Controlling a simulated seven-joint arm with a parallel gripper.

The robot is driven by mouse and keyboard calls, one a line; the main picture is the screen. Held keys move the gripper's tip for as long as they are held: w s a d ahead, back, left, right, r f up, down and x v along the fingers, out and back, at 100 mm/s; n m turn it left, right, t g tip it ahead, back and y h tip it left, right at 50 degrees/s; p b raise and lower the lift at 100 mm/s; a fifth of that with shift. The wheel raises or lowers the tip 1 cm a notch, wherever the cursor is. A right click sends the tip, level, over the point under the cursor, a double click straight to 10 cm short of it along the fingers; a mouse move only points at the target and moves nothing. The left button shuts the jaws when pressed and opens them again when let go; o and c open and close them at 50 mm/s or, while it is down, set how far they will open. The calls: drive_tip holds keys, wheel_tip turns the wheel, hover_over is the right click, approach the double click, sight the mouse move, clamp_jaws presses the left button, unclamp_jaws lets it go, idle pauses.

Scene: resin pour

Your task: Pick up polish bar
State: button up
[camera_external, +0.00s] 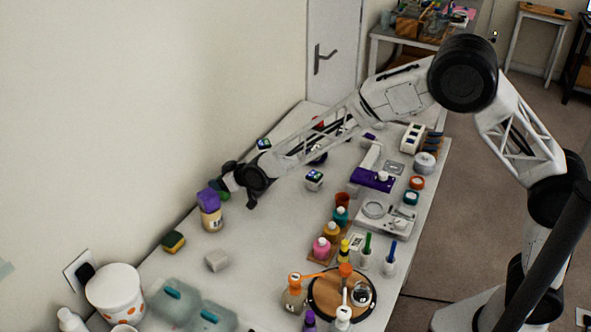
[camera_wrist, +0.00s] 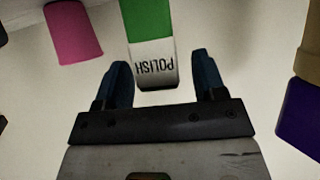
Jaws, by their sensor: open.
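The polish bar (camera_wrist: 150,55) is a green and white bar with "POLISH" printed on its white end. In the wrist view its white end lies between the two fingers of my gripper (camera_wrist: 160,78). The fingers are spread, with a gap on each side of the bar. The bar's far end runs out of the top of the picture. In the outside view my gripper (camera_external: 238,188) is low over the table's wall side. A small green patch beside it may be the bar, but the gripper hides most of that spot.
A purple-topped bottle (camera_external: 211,212) stands close to my gripper. A pink block (camera_wrist: 74,32) lies left of the bar, and a purple object (camera_wrist: 300,118) is at the right. A sponge (camera_external: 173,242) and white block (camera_external: 217,260) lie nearer the camera.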

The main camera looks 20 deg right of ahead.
drive_tip(key=c, duration=1.1)
drive_tip(key=shift+o, duration=0.2)
drive_tip(key=shift+r, duration=0.1)
drive_tip(key=shift+r, duration=0.75)
wheel_tip(320, 180, up, 2)
drive_tip(key=shift+r, duration=0.1)
drive_tip(key=s+d+r, duration=0.1)
drive_tip(key=s+d, duration=1)
drive_tip(key=shift+d, duration=0.25)
drive_tip(key=shift+s, duration=0.1)
